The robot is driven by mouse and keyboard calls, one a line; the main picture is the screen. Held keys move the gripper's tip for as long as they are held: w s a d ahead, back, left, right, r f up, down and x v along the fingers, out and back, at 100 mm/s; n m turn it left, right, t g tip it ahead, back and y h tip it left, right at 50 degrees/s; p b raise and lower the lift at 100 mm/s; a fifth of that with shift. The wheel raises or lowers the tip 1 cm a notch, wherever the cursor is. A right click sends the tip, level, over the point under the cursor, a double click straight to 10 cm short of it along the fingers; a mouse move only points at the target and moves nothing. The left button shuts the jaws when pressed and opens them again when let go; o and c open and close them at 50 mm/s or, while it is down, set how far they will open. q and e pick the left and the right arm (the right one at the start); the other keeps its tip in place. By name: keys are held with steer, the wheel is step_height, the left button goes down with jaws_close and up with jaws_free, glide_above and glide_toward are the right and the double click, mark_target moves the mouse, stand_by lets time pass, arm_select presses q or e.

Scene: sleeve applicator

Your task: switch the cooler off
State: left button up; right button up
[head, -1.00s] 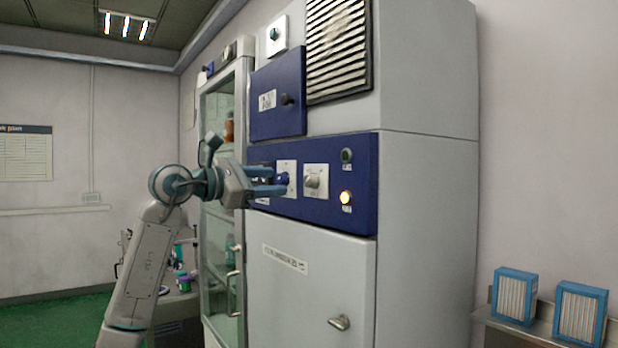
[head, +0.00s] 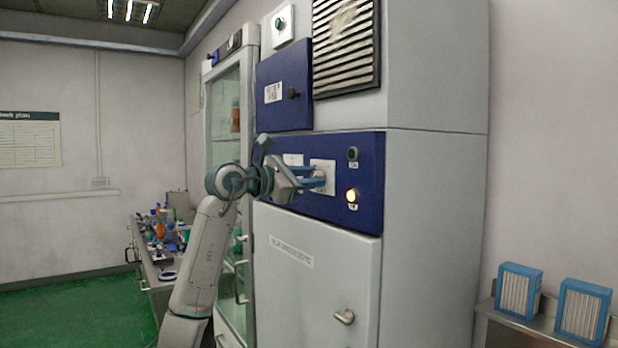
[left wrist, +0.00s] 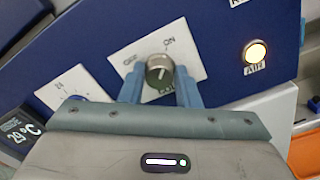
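A grey rotary knob (left wrist: 159,71) sits on a white plate (left wrist: 190,50) on the cabinet's blue control panel (head: 365,210). The plate reads ON at the upper right; the label at its left is blurred and one below is partly hidden. The knob's exact setting is hard to tell. In the head view the left gripper (head: 318,178) reaches the plate and hides the knob. My right gripper is not in view.
A lit lamp (left wrist: 255,52) marked AIR is right of the knob, with a dark green button (head: 353,153) above it. A second plate (left wrist: 68,88) and a 29 °C display (left wrist: 22,130) lie left. A lower door handle (head: 344,317) sticks out below.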

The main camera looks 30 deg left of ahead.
arm_select(q)
steer(key=c, duration=0.4)
steer(key=shift+n, duration=0.4)
steer(key=n+p, duration=0.1)
steer(key=n, duration=0.1)
steer(key=shift+a+n, duration=0.1)
steer(key=shift+n, duration=0.3)
steer(key=n+p, duration=0.1)
steer(key=n, duration=0.3)
steer(key=shift+n, duration=0.3)
steer(key=n+p, duration=0.1)
steer(key=n, duration=0.4)
steer(key=shift+w+a+n, duration=0.1)
steer(key=shift+n, duration=2.3)
